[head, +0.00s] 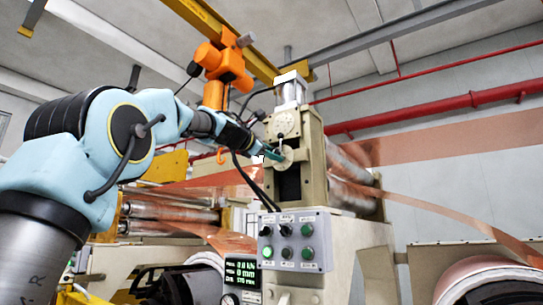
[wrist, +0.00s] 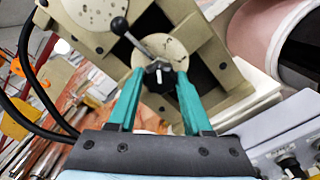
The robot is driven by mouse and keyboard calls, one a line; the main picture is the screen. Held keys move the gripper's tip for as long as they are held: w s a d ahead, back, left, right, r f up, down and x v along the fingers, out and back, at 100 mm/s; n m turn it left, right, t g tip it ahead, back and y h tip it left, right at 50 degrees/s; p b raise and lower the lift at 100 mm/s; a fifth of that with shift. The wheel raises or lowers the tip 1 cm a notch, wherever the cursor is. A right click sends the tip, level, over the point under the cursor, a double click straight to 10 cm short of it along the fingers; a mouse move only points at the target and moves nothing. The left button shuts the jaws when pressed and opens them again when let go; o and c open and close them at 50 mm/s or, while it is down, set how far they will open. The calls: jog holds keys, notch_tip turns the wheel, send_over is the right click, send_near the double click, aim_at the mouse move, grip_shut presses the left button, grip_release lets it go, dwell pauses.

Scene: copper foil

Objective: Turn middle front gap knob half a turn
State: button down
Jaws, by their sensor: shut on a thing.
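The gap knob (wrist: 158,79) is a small black knob with a white pointer line, in front of a round cream plate (wrist: 174,52) on the beige roller stand. In the wrist view it sits between the teal fingertips of my gripper (wrist: 159,76), which is shut on it. The white line points roughly up and down in that view. In the head view my gripper (head: 272,154) reaches the round plate (head: 286,158) on the stand's front; the knob itself is too small and covered to make out there.
A lever with a black ball end (wrist: 119,26) rises close to the left fingertip. A grey control panel (head: 295,240) with several buttons is below. Black cables (head: 250,180) hang beside the stand. An orange hoist (head: 222,68) hangs behind my arm. Copper foil (head: 440,145) runs off right.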

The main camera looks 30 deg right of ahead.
jog(key=m+b, duration=0.5)
jog(key=m, duration=2.3)
jog(key=shift+f, duration=0.15)
jog(key=shift+m, duration=0.3)
jog(key=shift+c, duration=1.7)
grip_release()
jog(key=b+v, duration=0.6)
jog(key=v, duration=0.4)
jog(key=shift+s+a, duration=0.15)
jog(key=shift+a, duration=0.25)
